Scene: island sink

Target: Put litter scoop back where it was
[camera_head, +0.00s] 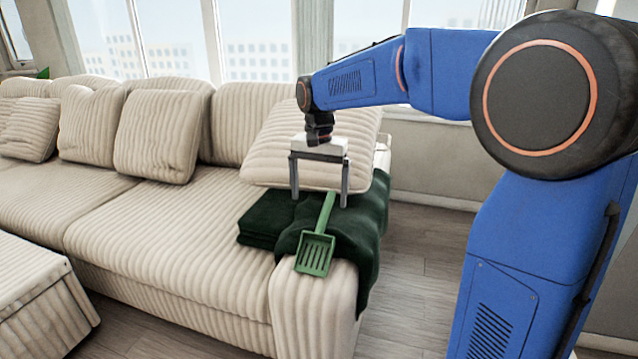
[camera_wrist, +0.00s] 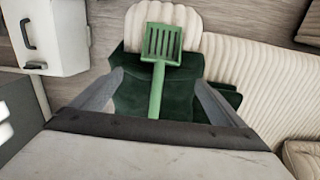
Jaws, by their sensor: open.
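The green litter scoop (camera_head: 316,250) lies on the dark green blanket (camera_head: 262,222) over the sofa's right armrest. Its slotted head points toward the front of the armrest and its handle runs back under my gripper. My gripper (camera_head: 319,200) is open, pointing down, with one finger on each side of the handle's line. It appears to be above the handle; I cannot tell the exact gap. In the wrist view the scoop (camera_wrist: 161,50) shows whole in its head, with the handle running down between the two spread fingers (camera_wrist: 156,88).
The beige ribbed sofa (camera_head: 170,215) carries several cushions; one large cushion (camera_head: 290,150) stands right behind my gripper. A matching ottoman (camera_head: 35,290) is at the lower left. In the wrist view a white cabinet (camera_wrist: 60,40) stands at the upper left. Bare wooden floor (camera_head: 425,250) lies right of the armrest.

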